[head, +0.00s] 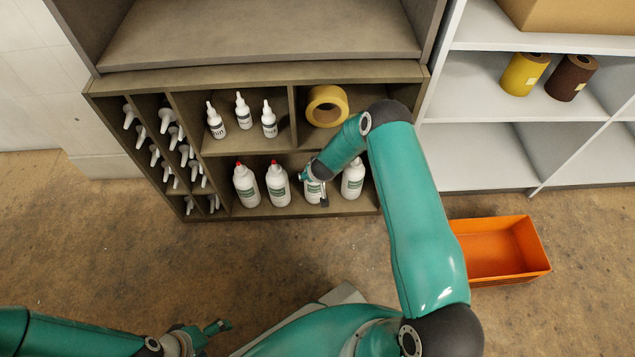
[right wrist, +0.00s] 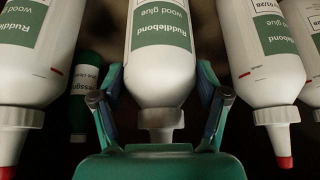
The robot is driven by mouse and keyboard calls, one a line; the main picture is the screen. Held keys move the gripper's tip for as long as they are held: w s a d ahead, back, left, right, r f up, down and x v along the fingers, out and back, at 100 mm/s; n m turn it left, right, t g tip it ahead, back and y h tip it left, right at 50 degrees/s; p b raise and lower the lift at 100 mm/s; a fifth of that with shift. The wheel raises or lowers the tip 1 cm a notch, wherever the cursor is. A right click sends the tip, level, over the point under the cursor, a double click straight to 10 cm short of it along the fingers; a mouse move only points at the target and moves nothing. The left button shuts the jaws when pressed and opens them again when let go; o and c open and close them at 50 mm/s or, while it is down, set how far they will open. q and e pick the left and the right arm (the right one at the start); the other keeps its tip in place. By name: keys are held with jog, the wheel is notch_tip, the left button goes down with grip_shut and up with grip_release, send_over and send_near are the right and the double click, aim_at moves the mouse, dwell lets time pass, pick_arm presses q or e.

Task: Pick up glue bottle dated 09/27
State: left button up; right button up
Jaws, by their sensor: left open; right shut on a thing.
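Several white glue bottles with green labels stand in a row on the lower shelf. The head view shows one at the left (head: 246,186), one beside it (head: 278,186) and one at the right end (head: 353,179). My right gripper (head: 315,190) reaches in at the third bottle and partly hides it. In the right wrist view, upside down, my right gripper (right wrist: 160,100) is shut around this middle glue bottle (right wrist: 160,65), near its cap. No date is readable on it. The neighbour (right wrist: 258,60) seems to read 01/28. My left gripper (head: 212,332) is open, low in the head view.
A dark green bottle (right wrist: 85,95) stands near the held one. Above are small white bottles (head: 242,110) and a yellow tape roll (head: 327,105). White nozzle-like parts (head: 167,118) fill the left compartments. An orange bin (head: 500,250) sits on the floor at right.

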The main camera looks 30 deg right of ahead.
jog(key=c, duration=0.5)
jog(key=shift+c, duration=0.7)
jog(key=shift+r, duration=0.1)
